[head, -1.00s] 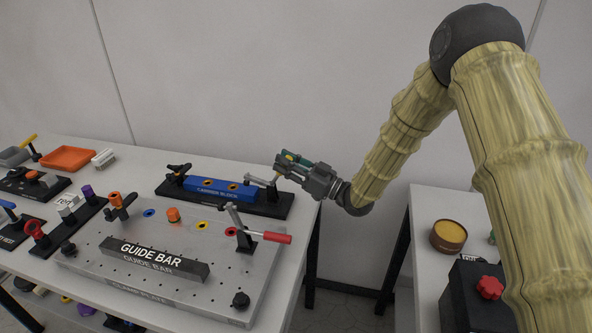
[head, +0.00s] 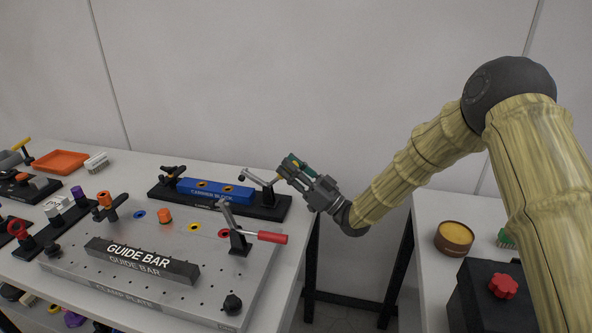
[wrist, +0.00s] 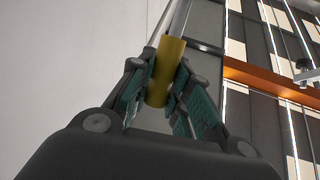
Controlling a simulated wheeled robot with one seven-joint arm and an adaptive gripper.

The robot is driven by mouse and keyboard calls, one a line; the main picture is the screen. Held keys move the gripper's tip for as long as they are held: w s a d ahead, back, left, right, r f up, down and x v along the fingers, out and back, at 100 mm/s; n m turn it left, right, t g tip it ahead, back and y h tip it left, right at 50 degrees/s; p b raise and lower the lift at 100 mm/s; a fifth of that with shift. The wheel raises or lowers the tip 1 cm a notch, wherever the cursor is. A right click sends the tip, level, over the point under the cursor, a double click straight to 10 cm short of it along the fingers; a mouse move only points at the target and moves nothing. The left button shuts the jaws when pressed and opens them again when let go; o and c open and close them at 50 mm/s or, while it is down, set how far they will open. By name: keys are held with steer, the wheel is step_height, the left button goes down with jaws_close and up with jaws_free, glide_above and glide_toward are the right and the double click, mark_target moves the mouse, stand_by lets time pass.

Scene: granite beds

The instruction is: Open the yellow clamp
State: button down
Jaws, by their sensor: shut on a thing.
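The yellow clamp (head: 263,183) is a metal toggle clamp at the right end of the black fixture that carries the blue carrier block (head: 215,190). Its metal arm points left over the block's right end; whether it touches the block I cannot tell. My gripper (head: 289,168) is at the clamp's right, above the table's right edge, with its green-padded fingers shut on the clamp's yellow handle (wrist: 165,70). In the wrist view the handle stands between the two fingers, with the metal lever running away from it. In the head view the handle is mostly hidden by the fingers.
A red-handled clamp (head: 262,237) and a guide bar (head: 142,262) stand on the perforated plate in front. An orange tray (head: 60,161) is at the back left. A side table at right holds a black box with a red knob (head: 503,286) and a round yellow-topped container (head: 454,238).

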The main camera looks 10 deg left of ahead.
steer(key=shift+s+a+f, duration=0.1)
steer(key=shift+f, duration=0.05)
steer(key=c, duration=1.3)
jaws_free()
steer(key=shift+a, duration=0.15)
steer(key=shift+d, duration=0.2)
steer(key=v, duration=1.2)
steer(key=shift+c, duration=0.2)
